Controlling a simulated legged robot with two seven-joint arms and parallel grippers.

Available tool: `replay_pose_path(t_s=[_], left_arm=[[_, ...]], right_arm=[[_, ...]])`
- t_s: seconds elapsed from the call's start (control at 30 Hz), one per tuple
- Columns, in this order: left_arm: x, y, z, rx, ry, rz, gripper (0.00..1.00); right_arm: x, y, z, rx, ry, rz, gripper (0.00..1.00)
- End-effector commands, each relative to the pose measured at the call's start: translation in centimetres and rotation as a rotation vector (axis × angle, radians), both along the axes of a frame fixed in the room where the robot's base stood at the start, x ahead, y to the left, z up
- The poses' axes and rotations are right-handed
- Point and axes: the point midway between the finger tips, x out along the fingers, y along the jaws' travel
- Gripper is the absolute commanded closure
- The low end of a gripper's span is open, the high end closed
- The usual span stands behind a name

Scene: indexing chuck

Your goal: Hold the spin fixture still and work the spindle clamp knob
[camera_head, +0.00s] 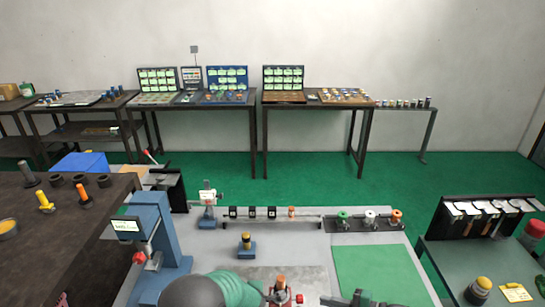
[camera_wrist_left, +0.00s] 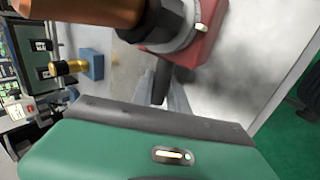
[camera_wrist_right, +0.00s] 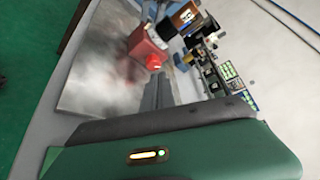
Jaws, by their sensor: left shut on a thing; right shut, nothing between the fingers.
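The spin fixture (camera_head: 281,283) stands at the bottom middle of the head view, with a red base, grey collar and copper-orange top. In the left wrist view its red base (camera_wrist_left: 200,40) and collar fill the top. My left gripper (camera_wrist_left: 163,80) is shut on the fixture beside the collar; the exact grip spot is partly hidden. The red spindle clamp knob (camera_wrist_right: 153,63) sticks out from the fixture's side in the right wrist view, and shows in the head view (camera_head: 299,298). My right gripper (camera_wrist_right: 158,80) is shut and empty, its tips close to the knob; contact cannot be told.
A blue column press with a display (camera_head: 125,226) stands at left. A blue block with a yellow-black knob (camera_head: 246,245) sits behind the fixture. A rail with small parts (camera_head: 270,213) runs across the bench's back.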

Motion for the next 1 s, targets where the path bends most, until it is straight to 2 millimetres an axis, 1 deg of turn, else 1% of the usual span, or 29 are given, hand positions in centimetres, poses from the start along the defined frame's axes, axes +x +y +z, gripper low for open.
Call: replay_pose_path(t_s=[0.03,0.2,0.3,0.4,0.53,1.0], left_arm=[[-0.1,-0.1,-0.1,-0.001,0.003,-0.002,1.0],[-0.1,-0.1,-0.1,-0.001,0.003,-0.002,1.0],[-0.1,-0.1,-0.1,-0.001,0.003,-0.002,1.0],[-0.1,-0.1,-0.1,0.0,0.003,-0.001,1.0],[-0.1,-0.1,-0.1,0.0,0.003,-0.001,1.0],[-0.1,-0.1,-0.1,0.0,0.003,-0.001,1.0]], right_arm=[[-0.1,0.9,0.0,0.003,0.0,0.004,1.0],[-0.1,3.5,0.0,0.002,0.0,0.003,1.0],[0.0,4.8,0.0,0.002,0.001,0.002,1.0],[0.0,5.6,0.0,0.003,0.0,0.002,1.0],[0.0,5.9,0.0,0.001,0.0,0.002,1.0],[0.2,5.9,-0.2,0.001,0.0,0.001,1.0]])
